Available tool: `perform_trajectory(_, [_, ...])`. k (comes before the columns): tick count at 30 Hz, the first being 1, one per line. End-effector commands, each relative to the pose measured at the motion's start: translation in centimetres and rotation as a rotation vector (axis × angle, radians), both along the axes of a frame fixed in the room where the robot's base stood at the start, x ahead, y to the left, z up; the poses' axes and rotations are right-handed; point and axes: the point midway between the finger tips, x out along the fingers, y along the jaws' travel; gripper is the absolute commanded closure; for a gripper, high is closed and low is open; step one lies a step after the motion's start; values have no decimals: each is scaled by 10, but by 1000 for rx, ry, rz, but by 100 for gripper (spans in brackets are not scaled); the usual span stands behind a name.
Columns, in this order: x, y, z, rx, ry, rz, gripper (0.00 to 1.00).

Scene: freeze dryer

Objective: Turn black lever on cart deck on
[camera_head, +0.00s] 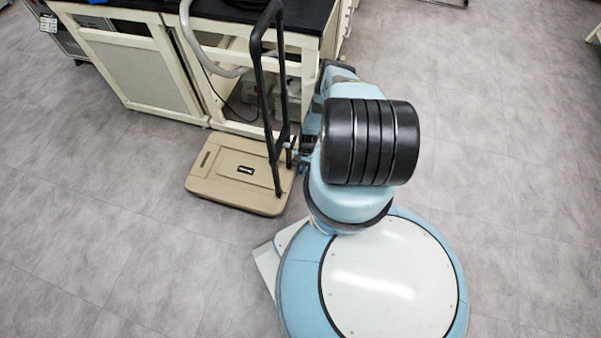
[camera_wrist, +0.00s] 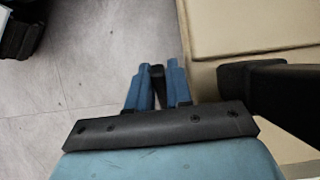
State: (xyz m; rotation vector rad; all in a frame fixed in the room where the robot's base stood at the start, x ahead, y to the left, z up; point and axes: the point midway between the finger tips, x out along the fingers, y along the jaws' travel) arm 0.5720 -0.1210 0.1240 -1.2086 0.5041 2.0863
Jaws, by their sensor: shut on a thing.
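The tan cart deck (camera_head: 222,172) lies low on the floor beside the lab bench, with a tall black handle frame (camera_head: 262,95) rising from its right side. In the wrist view, my gripper (camera_wrist: 156,70) has its blue fingers closed around a narrow black piece, the black lever (camera_wrist: 157,80), beside the deck's edge (camera_wrist: 208,85). The black handle post (camera_wrist: 270,88) stands just right of my fingers. Most of the lever is hidden by the fingers and palm. In the head view, my arm hides most of the gripper at the deck's right edge.
The lab bench (camera_head: 135,67) with a black top stands behind the cart, with a pale hose (camera_head: 195,45) hanging from it. A second black object (camera_wrist: 20,35) shows at the wrist view's upper left. Grey floor (camera_head: 510,150) is clear to the right.

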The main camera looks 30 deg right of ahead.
Motion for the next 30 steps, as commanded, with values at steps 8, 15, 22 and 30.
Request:
perform_trajectory(8, [1,-1,0,-2,-3,0,76])
perform_trajectory(15, [1,-1,0,-1,-2,0,74])
perform_trajectory(22, [2,-1,10,0,-1,1,74])
perform_trajectory(30, [-7,1,40,0,0,0,74])
